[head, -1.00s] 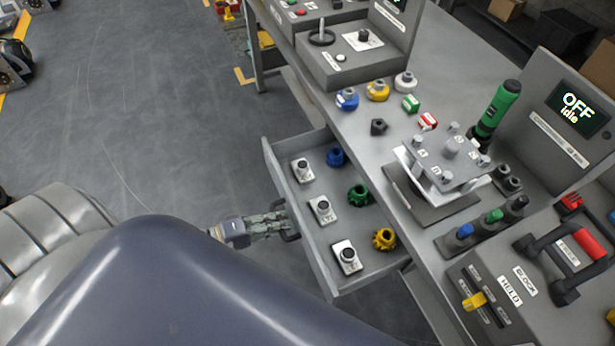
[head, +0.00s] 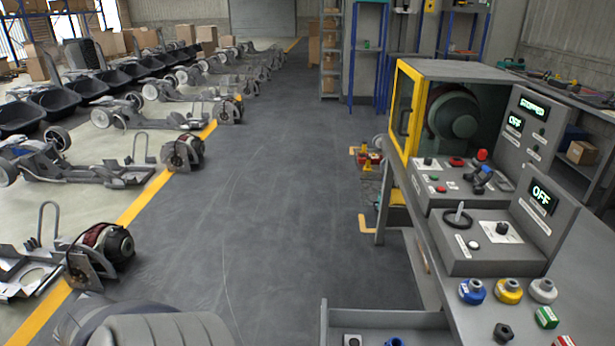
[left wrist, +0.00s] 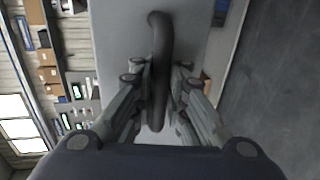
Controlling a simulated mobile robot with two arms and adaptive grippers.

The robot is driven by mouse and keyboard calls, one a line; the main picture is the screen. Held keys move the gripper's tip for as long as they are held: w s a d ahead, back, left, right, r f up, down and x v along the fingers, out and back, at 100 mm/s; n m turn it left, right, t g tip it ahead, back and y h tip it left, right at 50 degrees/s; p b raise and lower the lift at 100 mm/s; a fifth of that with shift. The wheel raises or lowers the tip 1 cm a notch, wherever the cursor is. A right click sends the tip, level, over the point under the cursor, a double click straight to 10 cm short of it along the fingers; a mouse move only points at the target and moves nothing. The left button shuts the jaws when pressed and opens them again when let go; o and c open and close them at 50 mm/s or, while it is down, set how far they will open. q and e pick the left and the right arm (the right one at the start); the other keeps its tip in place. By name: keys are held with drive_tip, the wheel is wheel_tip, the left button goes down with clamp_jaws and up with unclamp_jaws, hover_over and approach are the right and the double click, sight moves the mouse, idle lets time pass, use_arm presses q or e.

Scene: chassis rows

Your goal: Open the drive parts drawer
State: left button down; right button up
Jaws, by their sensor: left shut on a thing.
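The drive parts drawer (head: 385,318) stands pulled out from the bench, and only its far end shows at the bottom of the head view. A pale block with a dark knob (head: 352,341) and a blue part (head: 394,342) lie inside it. In the left wrist view the grey drawer front (left wrist: 115,30) fills the middle, with a dark curved handle (left wrist: 160,30). My left gripper (left wrist: 159,75) is shut on this handle, one finger on each side of it. The left gripper is outside the head view. My right gripper shows in neither current view.
The grey bench (head: 455,300) on the right carries control boxes (head: 480,240), blue (head: 472,292) and yellow (head: 508,291) knobs, and a yellow-framed machine (head: 450,110). Rows of chassis (head: 90,170) stand at left beyond a yellow floor line. The floor between is clear.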

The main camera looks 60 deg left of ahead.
use_arm(q)
drive_tip(key=shift+w+r, duration=0.1)
drive_tip(key=c, duration=1.6)
unclamp_jaws()
drive_tip(key=v, duration=1.2)
